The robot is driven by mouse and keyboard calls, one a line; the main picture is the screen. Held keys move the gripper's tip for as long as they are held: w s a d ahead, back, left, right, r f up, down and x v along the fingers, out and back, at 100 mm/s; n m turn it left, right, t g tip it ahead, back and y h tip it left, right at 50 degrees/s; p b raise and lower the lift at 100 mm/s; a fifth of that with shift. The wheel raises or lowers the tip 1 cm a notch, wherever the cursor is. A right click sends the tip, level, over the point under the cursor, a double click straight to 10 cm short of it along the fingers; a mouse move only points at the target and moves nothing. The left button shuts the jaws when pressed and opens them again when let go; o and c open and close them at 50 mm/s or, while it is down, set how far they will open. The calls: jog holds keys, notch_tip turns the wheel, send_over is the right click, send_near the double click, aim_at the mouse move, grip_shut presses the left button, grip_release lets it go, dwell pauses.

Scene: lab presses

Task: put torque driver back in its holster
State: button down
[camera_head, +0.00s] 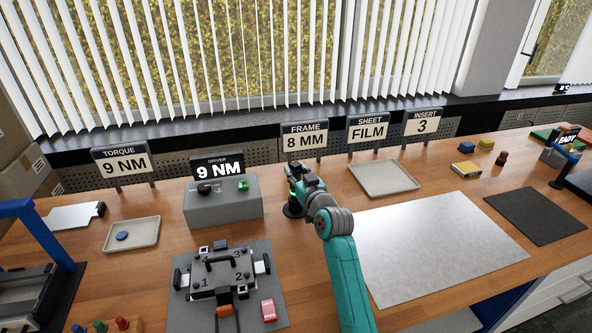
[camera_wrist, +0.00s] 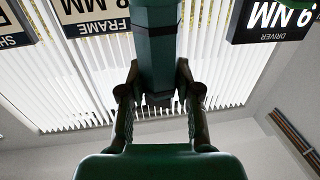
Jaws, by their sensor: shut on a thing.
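The torque driver (camera_wrist: 158,45) shows in the wrist view as a dark green, thick shaft running from the top edge down between the fingers. My gripper (camera_wrist: 158,80) is shut on it, one finger on each side. In the head view my gripper (camera_head: 302,182) is over the back middle of the bench, right of the grey driver box. A small black round base (camera_head: 293,209), perhaps the holster, stands on the bench just under it. The gripper hides most of the driver there, and I cannot tell whether the driver is inside the base.
The grey driver box (camera_head: 222,208) marked 9 NM stands close on the left. A fixture plate (camera_head: 190,317) with a clamp block lies in front. A pale mat (camera_head: 440,245) is right of my arm, with an empty tray (camera_head: 385,179) behind it. Sign boards (camera_head: 305,141) stand along the back.

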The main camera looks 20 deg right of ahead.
jog(key=shift+f, duration=0.1)
jog(key=c, duration=0.9)
grip_release()
jog(key=shift+o, duration=0.9)
jog(key=shift+f, duration=0.1)
jog(key=shift+s, duration=0.1)
jog(key=s+d, duration=0.1)
jog(key=s, duration=1)
jog(key=shift+s+d, duration=0.35)
